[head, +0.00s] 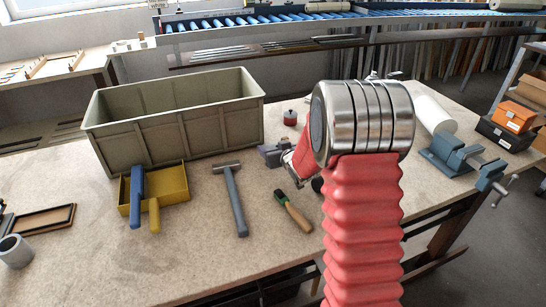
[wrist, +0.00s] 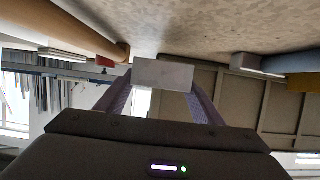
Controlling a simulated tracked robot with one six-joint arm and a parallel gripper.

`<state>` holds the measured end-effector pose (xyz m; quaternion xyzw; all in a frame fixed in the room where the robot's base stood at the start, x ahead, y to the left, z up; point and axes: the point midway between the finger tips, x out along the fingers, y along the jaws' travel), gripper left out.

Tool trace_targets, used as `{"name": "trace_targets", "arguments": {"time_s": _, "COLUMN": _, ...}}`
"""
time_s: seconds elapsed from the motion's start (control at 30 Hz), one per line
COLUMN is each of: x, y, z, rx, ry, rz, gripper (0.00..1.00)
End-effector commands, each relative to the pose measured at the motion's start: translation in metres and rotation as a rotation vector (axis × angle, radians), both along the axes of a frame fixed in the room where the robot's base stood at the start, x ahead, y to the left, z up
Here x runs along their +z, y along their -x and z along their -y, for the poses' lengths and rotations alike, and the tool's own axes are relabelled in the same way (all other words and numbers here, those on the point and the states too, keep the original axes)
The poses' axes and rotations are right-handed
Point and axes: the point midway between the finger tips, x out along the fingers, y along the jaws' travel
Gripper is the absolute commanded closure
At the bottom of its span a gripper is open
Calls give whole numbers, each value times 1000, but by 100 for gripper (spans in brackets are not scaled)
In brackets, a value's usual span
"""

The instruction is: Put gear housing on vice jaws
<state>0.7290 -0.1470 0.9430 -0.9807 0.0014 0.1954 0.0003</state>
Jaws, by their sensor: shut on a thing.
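The vice (head: 448,157) is blue-grey and stands at the table's right edge, with its handle hanging over the side. Nothing shows on its jaws (head: 462,153). My gripper (head: 272,151) is over the middle of the table, partly hidden behind my red arm, well left of the vice. In the wrist view, its two purple-grey fingers close on a pale grey block-shaped piece (wrist: 163,75), which I take to be the gear housing. Only one plain face of it shows clearly. In the head view I cannot make it out apart from the fingers.
A large grey-green crate (head: 180,125) stands at the left. A yellow tray (head: 170,190), a hammer (head: 234,200) and a green-and-wood brush (head: 293,211) lie in front. A red-topped can (head: 290,118) stands behind my gripper. A white roll (head: 434,114) lies near the vice.

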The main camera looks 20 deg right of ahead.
Motion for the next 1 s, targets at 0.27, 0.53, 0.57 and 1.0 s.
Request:
{"name": "trace_targets", "arguments": {"time_s": 0.27, "x": -17, "y": 0, "z": 0, "rx": 0, "ry": 0, "rz": -1, "gripper": 74}}
{"name": "trace_targets", "arguments": {"time_s": 0.53, "x": -37, "y": 0, "z": 1, "rx": -1, "ry": 0, "rz": 2, "gripper": 74}}
{"name": "trace_targets", "arguments": {"time_s": 0.57, "x": -37, "y": 0, "z": 1, "rx": -1, "ry": 0, "rz": 2, "gripper": 74}}
{"name": "trace_targets", "arguments": {"time_s": 1.0, "x": -39, "y": 0, "z": 1, "rx": -2, "ry": 1, "rz": 0, "gripper": 28}}
